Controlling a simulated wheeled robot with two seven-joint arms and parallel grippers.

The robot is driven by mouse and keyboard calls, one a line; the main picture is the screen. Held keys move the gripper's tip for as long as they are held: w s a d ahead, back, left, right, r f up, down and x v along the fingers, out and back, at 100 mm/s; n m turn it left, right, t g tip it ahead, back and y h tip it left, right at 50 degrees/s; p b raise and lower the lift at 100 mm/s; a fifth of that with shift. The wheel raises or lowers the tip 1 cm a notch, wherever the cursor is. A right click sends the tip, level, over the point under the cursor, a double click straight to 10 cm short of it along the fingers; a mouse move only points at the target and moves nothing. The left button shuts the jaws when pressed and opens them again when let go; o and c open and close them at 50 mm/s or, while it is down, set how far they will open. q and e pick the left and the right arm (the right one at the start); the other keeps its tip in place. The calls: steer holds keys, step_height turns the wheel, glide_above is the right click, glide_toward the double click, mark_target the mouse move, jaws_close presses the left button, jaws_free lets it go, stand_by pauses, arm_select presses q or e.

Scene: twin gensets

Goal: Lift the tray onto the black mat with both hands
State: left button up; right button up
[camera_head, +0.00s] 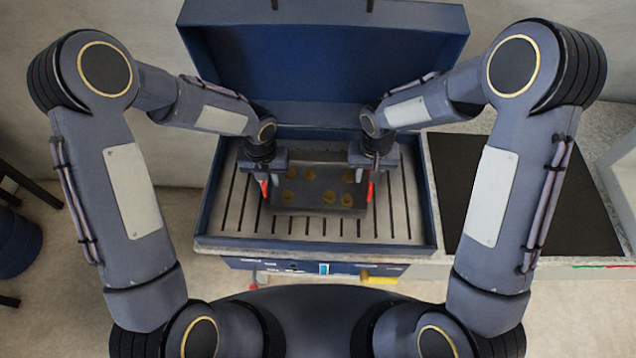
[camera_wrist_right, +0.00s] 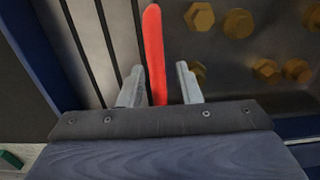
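The tray (camera_head: 310,188) is dark grey with several gold-coloured bolts on it. It rests on the slatted grill inside the blue box, and its surface also shows in the right wrist view (camera_wrist_right: 235,72). Its right red handle (camera_wrist_right: 155,50) stands between the two separated fingers of my right gripper (camera_wrist_right: 160,88), with a gap on each side. My left gripper (camera_head: 267,180) is at the left red handle (camera_head: 264,189); its fingers are too hidden to tell their state. The black mat (camera_head: 540,215) lies flat and empty to the right of the box.
The blue box (camera_head: 210,205) has raised side walls around the grill (camera_head: 400,215) and an open lid (camera_head: 320,60) standing behind. Its right wall lies between tray and mat. My right forearm covers part of the mat. A pale block (camera_head: 622,165) stands at the right edge.

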arm_select(q)
steer(key=c, duration=0.4)
arm_select(e)
steer(key=c, duration=0.4)
arm_select(q)
jaws_close()
arm_select(e)
jaws_close()
stand_by(0.5)
